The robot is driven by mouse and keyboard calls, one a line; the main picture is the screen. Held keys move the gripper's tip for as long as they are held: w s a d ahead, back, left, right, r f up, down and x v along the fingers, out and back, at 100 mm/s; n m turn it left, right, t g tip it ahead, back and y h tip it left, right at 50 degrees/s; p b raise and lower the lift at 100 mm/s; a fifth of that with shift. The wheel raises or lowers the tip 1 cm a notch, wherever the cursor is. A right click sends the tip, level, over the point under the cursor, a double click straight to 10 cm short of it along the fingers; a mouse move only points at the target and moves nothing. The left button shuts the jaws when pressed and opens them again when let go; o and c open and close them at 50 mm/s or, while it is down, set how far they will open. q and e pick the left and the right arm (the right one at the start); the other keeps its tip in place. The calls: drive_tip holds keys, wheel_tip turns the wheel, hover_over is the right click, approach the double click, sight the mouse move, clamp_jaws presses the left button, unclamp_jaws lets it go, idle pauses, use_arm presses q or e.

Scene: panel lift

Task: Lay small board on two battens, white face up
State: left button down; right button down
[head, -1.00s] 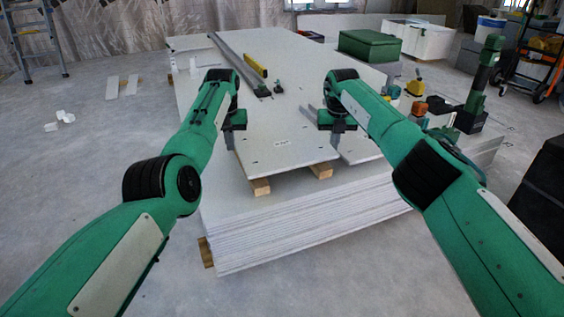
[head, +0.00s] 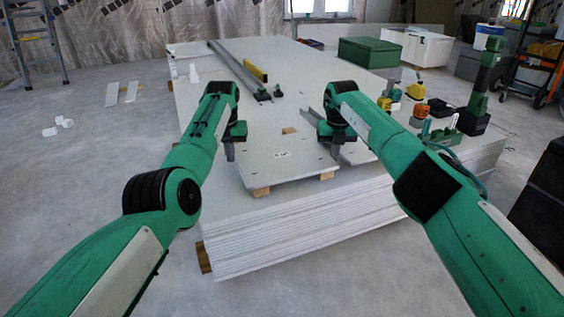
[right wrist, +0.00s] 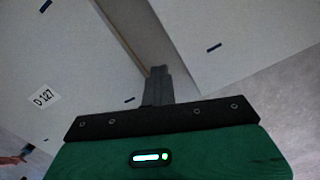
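The small board (head: 277,170) lies pale face up on the stack, with a label on it; the label also shows in the right wrist view on the board (right wrist: 75,60). Its front edge sits over two battens, the left (head: 261,191) and the right (head: 327,176), with little or no gap visible. My left gripper (head: 230,152) is at the board's left edge and seems shut on it. My right gripper (head: 336,150) is at the right edge and also seems shut on it; its fingers (right wrist: 158,85) meet that edge in the wrist view. The jaw undersides are hidden.
A wood piece (head: 290,130) shows past the board's far edge. The large sheet stack (head: 300,235) lies below. Tools and a green case (head: 370,52) stand at the right.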

use_arm(q)
drive_tip(key=c, duration=2.2)
unclamp_jaws()
drive_tip(key=shift+a, duration=0.1)
use_arm(e)
drive_tip(key=shift+d, duration=0.15)
use_arm(q)
drive_tip(key=c, duration=1.8)
unclamp_jaws()
drive_tip(key=shift+a, duration=0.3)
use_arm(e)
drive_tip(key=shift+d+r, duration=0.1)
drive_tip(key=shift+d, duration=0.15)
use_arm(q)
drive_tip(key=shift+o, duration=0.3)
drive_tip(key=shift+a, duration=0.2)
use_arm(e)
drive_tip(key=shift+d, duration=0.25)
drive_tip(key=c, duration=1.7)
unclamp_jaws()
drive_tip(key=shift+d, duration=0.1)
drive_tip(key=shift+c, duration=0.2)
use_arm(q)
drive_tip(key=shift+r, duration=0.1)
wheel_tip(320, 180, up, 8)
drive_tip(key=shift+s, duration=0.3)
use_arm(e)
wheel_tip(320, 180, up, 8)
drive_tip(key=shift+s, duration=0.3)
